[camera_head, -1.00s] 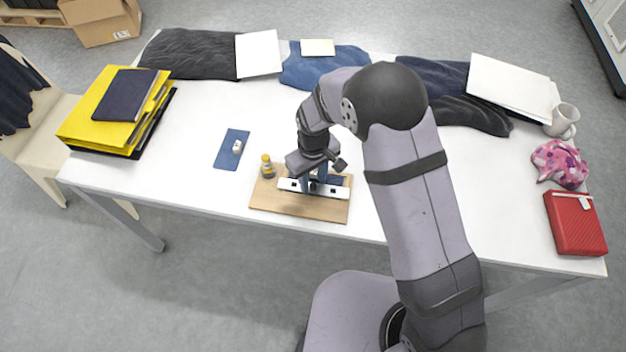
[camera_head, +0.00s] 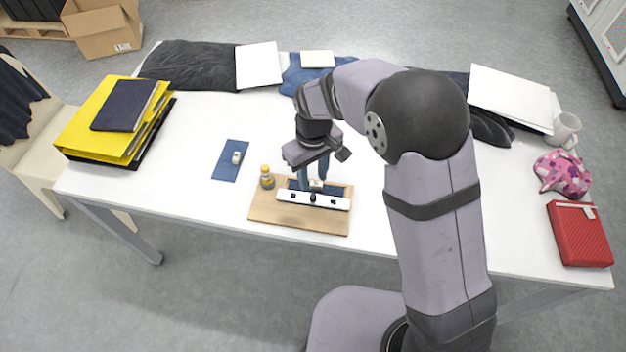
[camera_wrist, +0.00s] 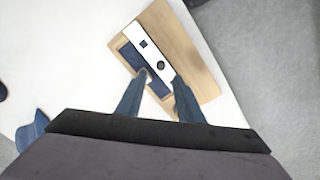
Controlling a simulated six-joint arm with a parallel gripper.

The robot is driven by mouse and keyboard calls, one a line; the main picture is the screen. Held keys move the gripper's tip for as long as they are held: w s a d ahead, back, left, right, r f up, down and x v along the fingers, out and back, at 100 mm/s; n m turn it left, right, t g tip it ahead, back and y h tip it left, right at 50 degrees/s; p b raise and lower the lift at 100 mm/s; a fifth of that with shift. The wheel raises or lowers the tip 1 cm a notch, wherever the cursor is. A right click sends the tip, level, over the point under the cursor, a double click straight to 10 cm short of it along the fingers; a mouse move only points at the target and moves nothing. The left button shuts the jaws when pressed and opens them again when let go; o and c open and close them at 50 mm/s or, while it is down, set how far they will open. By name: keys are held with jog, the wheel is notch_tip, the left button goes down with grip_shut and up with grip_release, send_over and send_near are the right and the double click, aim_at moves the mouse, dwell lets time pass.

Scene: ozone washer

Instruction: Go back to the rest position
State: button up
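My gripper (camera_head: 313,180) is above a wooden board (camera_head: 270,211) near the table's front edge. Its two blue-grey fingers are apart, with nothing held between them in the wrist view (camera_wrist: 163,82). Below it on the board are a white bar (camera_head: 330,202) with a black knob and a dark blue pad (camera_wrist: 130,57). A small whitish piece (camera_wrist: 148,77) shows on the pad beside one fingertip. The fingers hide part of the bar and pad.
A small yellow-capped bottle (camera_head: 266,179) stands at the board's left. A blue mat (camera_head: 226,172) with a small white item lies further left.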

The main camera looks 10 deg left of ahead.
dwell(0.4)
jog(key=shift+w, duration=0.1)
jog(key=shift+m+g+h, duration=0.5)
jog(key=shift+m+g, duration=0.2)
jog(key=shift+m, duration=0.2)
jog(key=s+d+f, duration=0.1)
jog(key=s, duration=0.1)
jog(key=s+d+f, duration=0.1)
jog(key=s+d, duration=0.1)
jog(key=s+d+f, duration=0.1)
jog(key=s, duration=0.2)
jog(key=shift+s+d+f, duration=0.1)
jog(key=shift+d+f, duration=0.2)
jog(key=shift+d, duration=0.05)
jog(key=s+d+r+m, duration=0.45)
jog(key=s+d, duration=0.55)
jog(key=d, duration=0.4)
jog(key=w+d+r+m+t+y, duration=0.1)
jog(key=w+d+r+m, duration=0.1)
jog(key=w+d+r, duration=0.1)
jog(key=shift+d+r+m, duration=0.35)
jog(key=shift+d+r, duration=0.4)
jog(key=shift+d, duration=0.45)
